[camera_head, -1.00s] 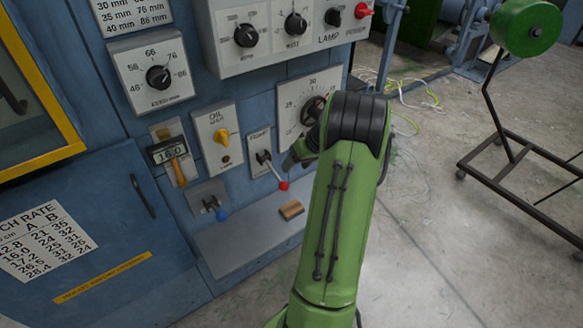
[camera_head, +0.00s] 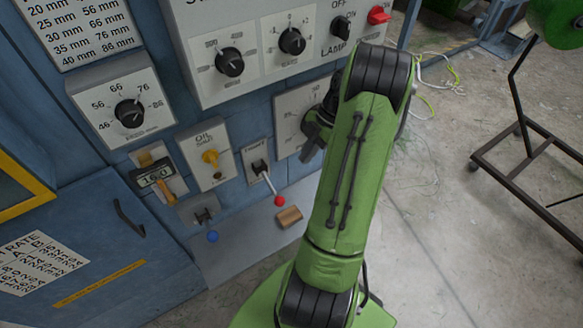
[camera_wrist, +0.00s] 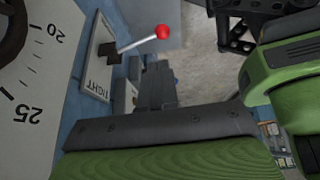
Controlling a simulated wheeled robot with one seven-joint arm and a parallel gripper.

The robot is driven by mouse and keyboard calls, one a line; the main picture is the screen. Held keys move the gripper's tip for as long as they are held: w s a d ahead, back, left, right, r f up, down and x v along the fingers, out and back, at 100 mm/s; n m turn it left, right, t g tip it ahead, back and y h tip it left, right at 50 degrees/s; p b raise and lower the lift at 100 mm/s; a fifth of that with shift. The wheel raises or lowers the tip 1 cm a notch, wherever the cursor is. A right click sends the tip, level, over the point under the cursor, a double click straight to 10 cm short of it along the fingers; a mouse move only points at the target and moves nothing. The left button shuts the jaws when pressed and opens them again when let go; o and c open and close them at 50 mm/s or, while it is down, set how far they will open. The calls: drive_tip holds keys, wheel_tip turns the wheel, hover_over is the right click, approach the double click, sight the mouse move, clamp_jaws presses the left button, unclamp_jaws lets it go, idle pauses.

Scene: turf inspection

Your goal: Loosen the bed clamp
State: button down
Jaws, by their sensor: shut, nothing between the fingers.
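The clamp lever (camera_head: 267,181) has a thin pale rod and a red ball, on a light plate low on the blue machine front. In the wrist view the red-balled lever (camera_wrist: 138,41) stands out from a plate with the word TIGHT. I take it for the bed clamp; its label in the head view is too small to read. My gripper (camera_head: 308,150) is to the right of the lever and apart from it, in front of the round dial. In the wrist view my dark shut fingers (camera_wrist: 156,86) are below the red ball, with nothing between them.
The dial plate (camera_head: 290,128) is partly hidden behind my gripper. A switch panel (camera_head: 290,60) is above. A wheeled stand (camera_head: 520,130) is at right; the floor between is open.

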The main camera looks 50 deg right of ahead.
sight(282, 198)
drive_tip(key=b+x, duration=0.1)
drive_tip(key=x, duration=0.3)
drive_tip(key=b+x, duration=0.1)
drive_tip(key=x, duration=0.4)
drive_tip(key=b+x, duration=0.1)
drive_tip(key=x, duration=0.4)
drive_tip(key=shift+s+a, duration=0.15)
drive_tip(key=shift+a, duration=0.15)
wheel_tip(282, 198, down, 3)
drive_tip(key=t+b, duration=0.1)
drive_tip(key=b, duration=0.3)
drive_tip(key=t+b, duration=0.1)
drive_tip(key=b, duration=0.3)
drive_tip(key=shift+f+n+h, duration=0.2)
drive_tip(key=shift+n+h, duration=0.1)
